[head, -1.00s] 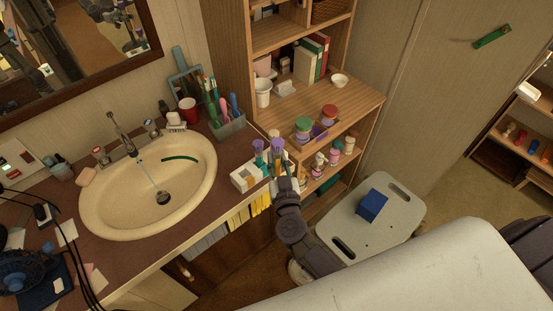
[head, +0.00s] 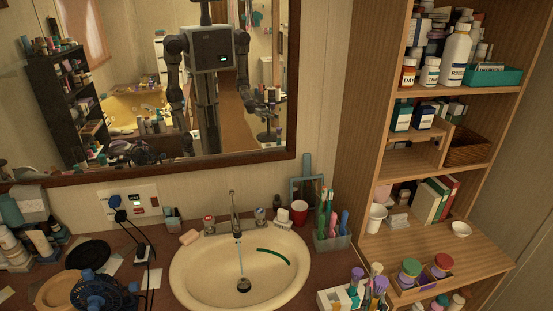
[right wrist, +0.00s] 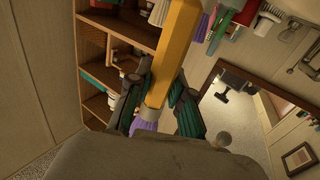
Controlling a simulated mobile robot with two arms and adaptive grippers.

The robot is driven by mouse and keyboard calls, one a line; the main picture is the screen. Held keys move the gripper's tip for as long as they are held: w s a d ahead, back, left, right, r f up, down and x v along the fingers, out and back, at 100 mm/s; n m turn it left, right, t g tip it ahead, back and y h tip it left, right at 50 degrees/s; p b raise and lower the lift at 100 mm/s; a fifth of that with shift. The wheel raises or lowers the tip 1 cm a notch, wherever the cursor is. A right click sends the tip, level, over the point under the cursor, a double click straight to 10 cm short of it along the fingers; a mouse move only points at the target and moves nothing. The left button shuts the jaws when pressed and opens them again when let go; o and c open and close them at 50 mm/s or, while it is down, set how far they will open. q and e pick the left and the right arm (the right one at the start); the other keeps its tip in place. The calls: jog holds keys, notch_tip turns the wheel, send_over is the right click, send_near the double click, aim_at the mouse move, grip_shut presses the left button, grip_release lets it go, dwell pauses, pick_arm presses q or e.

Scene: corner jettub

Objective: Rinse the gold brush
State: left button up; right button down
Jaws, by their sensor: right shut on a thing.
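The gold brush (right wrist: 172,50) fills the middle of the right wrist view, with a gold handle and a purple end. My right gripper (right wrist: 158,108) is shut on it, one finger on each side of the handle. In the head view my right gripper (head: 372,294) is at the bottom edge, beside the white holder (head: 338,299) with purple-topped brushes. It is mostly cut off there. The cream sink basin (head: 190,277) is to its left. A thin water stream (head: 240,259) runs from the faucet (head: 235,214) to the drain. My left gripper is out of view.
A green curved strip (head: 273,256) lies in the basin. A toothbrush cup (head: 331,241) and a red cup (head: 299,212) stand behind the basin's right side. A wooden shelf (head: 480,262) is on the right. A fan (head: 103,291) and cables crowd the left.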

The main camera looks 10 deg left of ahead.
jog(key=shift+s+d, duration=0.2)
jog(key=shift+s, duration=0.15)
jog(key=s+r+n+y+b, duration=0.1)
jog(key=s+r+b, duration=0.2)
jog(key=s, duration=0.4)
jog(key=s+d+r+n+y+b, duration=0.1)
jog(key=s+r+y+b, duration=0.1)
jog(key=s, duration=0.5)
jog(key=shift+s+r+b, duration=0.15)
jog(key=shift+r+b, duration=0.55)
jog(key=shift+b, duration=0.45)
